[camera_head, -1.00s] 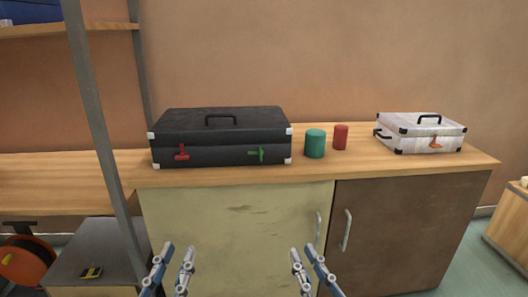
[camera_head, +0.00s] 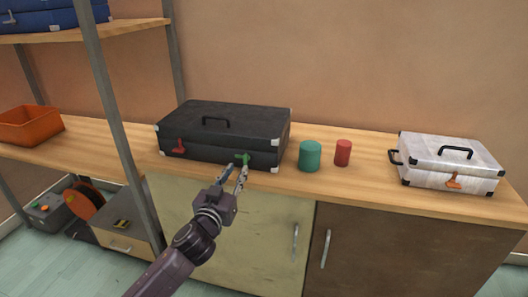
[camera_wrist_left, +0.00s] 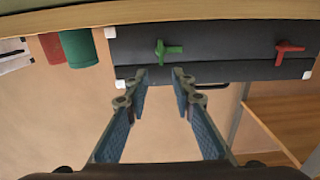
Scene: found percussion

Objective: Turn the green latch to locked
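The black case (camera_head: 222,130) lies closed on the wooden counter, with a green latch (camera_head: 243,158) on the right of its front and a red latch (camera_head: 179,147) on the left. My left gripper (camera_head: 233,169) is in front of the green latch, open and empty. Its fingertips (camera_wrist_left: 162,75) are apart, just short of the latch in the picture; contact is not visible. My right gripper is out of view.
A green cylinder (camera_head: 310,156) and a red cylinder (camera_head: 343,153) stand right of the case. A white case (camera_head: 450,160) with an orange latch sits farther right. A shelf post (camera_head: 106,100) rises at the left. An orange bin (camera_head: 30,126) is at far left.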

